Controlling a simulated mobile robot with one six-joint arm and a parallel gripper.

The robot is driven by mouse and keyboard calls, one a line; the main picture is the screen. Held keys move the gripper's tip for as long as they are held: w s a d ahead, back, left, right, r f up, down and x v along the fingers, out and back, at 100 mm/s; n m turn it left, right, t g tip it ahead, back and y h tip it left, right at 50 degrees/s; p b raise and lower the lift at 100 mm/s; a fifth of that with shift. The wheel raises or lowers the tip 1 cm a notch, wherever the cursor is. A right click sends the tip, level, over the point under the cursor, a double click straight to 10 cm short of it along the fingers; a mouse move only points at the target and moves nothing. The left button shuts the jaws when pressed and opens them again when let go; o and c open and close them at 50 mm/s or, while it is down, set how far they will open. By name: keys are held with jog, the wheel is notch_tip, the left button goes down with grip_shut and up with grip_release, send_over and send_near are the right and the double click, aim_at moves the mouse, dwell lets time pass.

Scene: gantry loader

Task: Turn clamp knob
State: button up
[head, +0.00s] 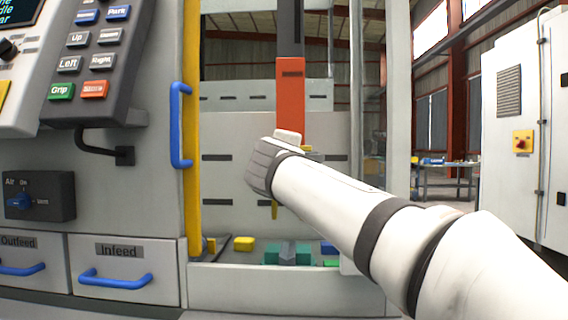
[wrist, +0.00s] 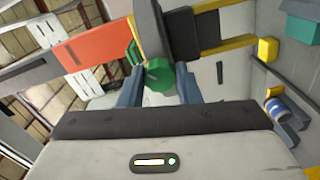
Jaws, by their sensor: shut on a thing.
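A green knob (wrist: 158,75) shows in the middle of the wrist view, on the dark grey gantry head (wrist: 152,28). My gripper (wrist: 160,80) has its two blue-grey fingers on either side of the knob and is shut on it. The fingers' contact with the knob is partly hidden by the knob and the wrist housing. In the head view, my wrist covers the knob and my fingers, in front of the orange column (head: 290,100) inside the machine.
Yellow bars (wrist: 226,46) stick out from the gantry head. Yellow (head: 243,244) and green blocks (head: 272,252) lie on the machine floor below. The yellow-edged door frame (head: 192,215) with its blue handle (head: 176,125) stands left of my arm. A button panel (head: 90,55) is further left.

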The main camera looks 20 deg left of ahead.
jog(key=o, duration=1)
jog(key=shift+c, duration=0.2)
jog(key=v, duration=0.7)
jog(key=shift+s+d, duration=0.15)
jog(key=shift+s, duration=0.25)
